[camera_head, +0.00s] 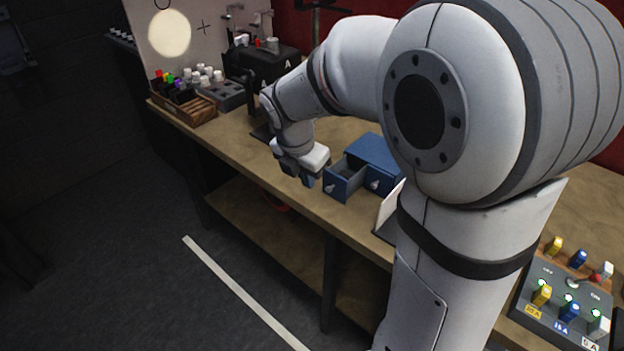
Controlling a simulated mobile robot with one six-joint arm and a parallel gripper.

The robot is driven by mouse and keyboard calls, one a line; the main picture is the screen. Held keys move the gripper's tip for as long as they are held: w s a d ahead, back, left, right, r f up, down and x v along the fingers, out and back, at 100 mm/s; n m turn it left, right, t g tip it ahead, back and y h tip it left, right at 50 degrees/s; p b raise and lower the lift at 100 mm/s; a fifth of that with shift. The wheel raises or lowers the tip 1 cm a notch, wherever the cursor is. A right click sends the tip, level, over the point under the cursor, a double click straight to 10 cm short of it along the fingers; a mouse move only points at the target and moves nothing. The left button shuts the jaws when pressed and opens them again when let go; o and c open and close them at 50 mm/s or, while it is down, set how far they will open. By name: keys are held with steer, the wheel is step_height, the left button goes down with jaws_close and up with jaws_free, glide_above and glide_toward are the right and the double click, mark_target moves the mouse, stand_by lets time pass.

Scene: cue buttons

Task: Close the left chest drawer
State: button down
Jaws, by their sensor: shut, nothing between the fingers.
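A small blue chest (371,153) stands on the wooden bench, left of my arm's base. Its left drawer (345,180) is pulled out toward the bench's front edge, with a grey inside and a pale handle on its front. The right drawer (375,185) shows a pale handle and looks flush with the chest, partly beside my arm. My gripper (307,178) is shut and empty, pointing down just left of the open drawer's front. A small gap or contact between fingers and drawer cannot be told.
The wooden bench (240,143) has bare room left of the chest. A wooden crate (187,111) and a grey holder with white pieces (222,95) stand at the far left. A white panel (388,205) stands beside the chest.

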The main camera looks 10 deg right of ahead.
steer(key=w+d+f, duration=0.1)
steer(key=f, duration=0.2)
steer(key=w+d+f, duration=0.1)
steer(key=d+f, duration=0.1)
steer(key=f, duration=0.1)
steer(key=w+d+f, duration=0.1)
steer(key=f, duration=0.2)
steer(key=shift+w+d+p, duration=0.25)
steer(key=shift+w+p, duration=0.05)
steer(key=shift+p, duration=0.05)
steer(key=shift+w+d, duration=0.2)
steer(key=shift+w, duration=0.05)
